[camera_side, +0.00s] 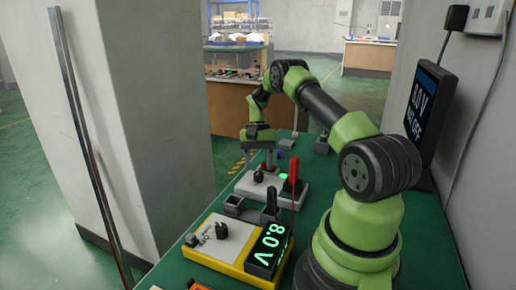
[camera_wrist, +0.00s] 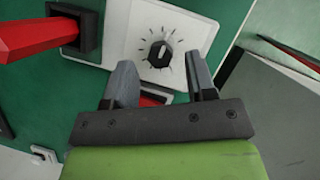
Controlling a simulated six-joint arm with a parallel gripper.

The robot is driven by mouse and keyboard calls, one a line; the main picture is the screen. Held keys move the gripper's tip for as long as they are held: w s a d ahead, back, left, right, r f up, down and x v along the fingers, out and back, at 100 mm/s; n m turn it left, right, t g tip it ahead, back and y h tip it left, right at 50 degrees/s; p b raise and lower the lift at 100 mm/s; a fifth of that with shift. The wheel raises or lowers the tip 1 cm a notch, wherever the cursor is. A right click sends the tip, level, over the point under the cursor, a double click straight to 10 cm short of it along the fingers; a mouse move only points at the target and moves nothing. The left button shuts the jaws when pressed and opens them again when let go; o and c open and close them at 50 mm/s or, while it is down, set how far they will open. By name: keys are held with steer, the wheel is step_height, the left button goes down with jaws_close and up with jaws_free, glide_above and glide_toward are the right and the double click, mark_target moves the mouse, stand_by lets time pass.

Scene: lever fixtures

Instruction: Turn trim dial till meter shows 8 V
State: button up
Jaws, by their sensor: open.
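The trim dial (camera_side: 258,176) is a small black knob on a white box (camera_side: 240,187). In the wrist view the dial (camera_wrist: 160,54) has a white pointer mark and ticks around it on a white plate. The yellow meter (camera_side: 207,250) stands nearer the camera, and its green display (camera_side: 270,246) reads 8.0 V. My gripper (camera_side: 259,160) is above the white box, pointing down. In the wrist view my gripper (camera_wrist: 162,76) is open, its fingers apart, with the dial showing beyond the tips. I cannot tell the exact gap to the dial.
A red lever (camera_side: 294,170) stands beside the dial box; it fills the upper left of the wrist view (camera_wrist: 30,38). Grey open holders (camera_side: 236,206) sit between box and meter. A dark wall screen (camera_side: 422,112) shows 8.0 V and a line ending in OFF.

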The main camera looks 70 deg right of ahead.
steer(key=v, duration=0.7)
steer(key=shift+r, duration=0.25)
steer(key=w+a+r+n+t+h, duration=0.25)
steer(key=a+r+n, duration=0.25)
steer(key=a+r, duration=1)
steer(key=s+a+r+n+t, duration=0.3)
steer(key=s+a+t, duration=0.3)
steer(key=s+a, duration=0.9)
steer(key=shift+s+n+t, duration=0.35)
steer(key=shift+s+n, duration=0.05)
steer(key=shift+s, duration=0.35)
